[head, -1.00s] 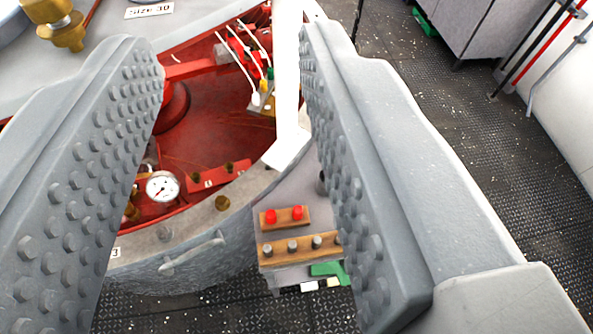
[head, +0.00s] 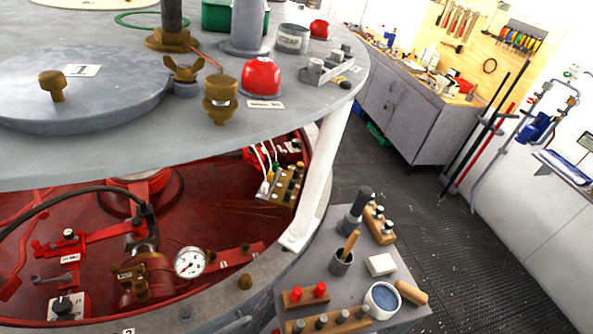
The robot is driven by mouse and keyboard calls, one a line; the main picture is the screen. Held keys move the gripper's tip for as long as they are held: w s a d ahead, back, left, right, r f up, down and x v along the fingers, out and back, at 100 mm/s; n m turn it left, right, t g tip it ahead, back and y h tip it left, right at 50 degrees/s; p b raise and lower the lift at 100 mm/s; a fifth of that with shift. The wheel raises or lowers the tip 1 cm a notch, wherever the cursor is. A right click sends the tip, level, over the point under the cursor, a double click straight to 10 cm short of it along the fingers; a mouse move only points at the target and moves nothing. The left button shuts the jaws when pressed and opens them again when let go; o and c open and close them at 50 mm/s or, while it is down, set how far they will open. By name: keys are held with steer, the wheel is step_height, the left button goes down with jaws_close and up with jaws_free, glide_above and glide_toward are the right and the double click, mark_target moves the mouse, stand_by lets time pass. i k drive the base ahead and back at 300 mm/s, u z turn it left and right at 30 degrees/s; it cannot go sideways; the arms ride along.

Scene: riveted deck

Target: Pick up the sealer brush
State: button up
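A wooden handle (head: 350,243) stands tilted in a small dark grey pot (head: 341,263) on the small grey side table (head: 310,268) at lower centre-right. It looks like the sealer brush, but its bristle end is hidden in the pot. Another short, thick wooden piece (head: 412,292) lies against a white jar with blue contents (head: 382,300) on the same table; I cannot tell what it is. My gripper is out of view, so whether it is open or holds anything does not show.
Beside the pot are a white block (head: 381,265), a dark cylinder (head: 357,208) and wooden racks of pegs (head: 306,296). The big round grey plate (head: 130,150) and white post (head: 322,175) stand left. Dark floor (head: 480,245) is open at right, before a workbench (head: 400,110).

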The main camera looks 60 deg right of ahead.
mark_target(351, 241)
steer(key=u, duration=1.5)
steer(key=k, duration=1.6)
steer(key=z, duration=2.35)
steer(key=i, duration=1)
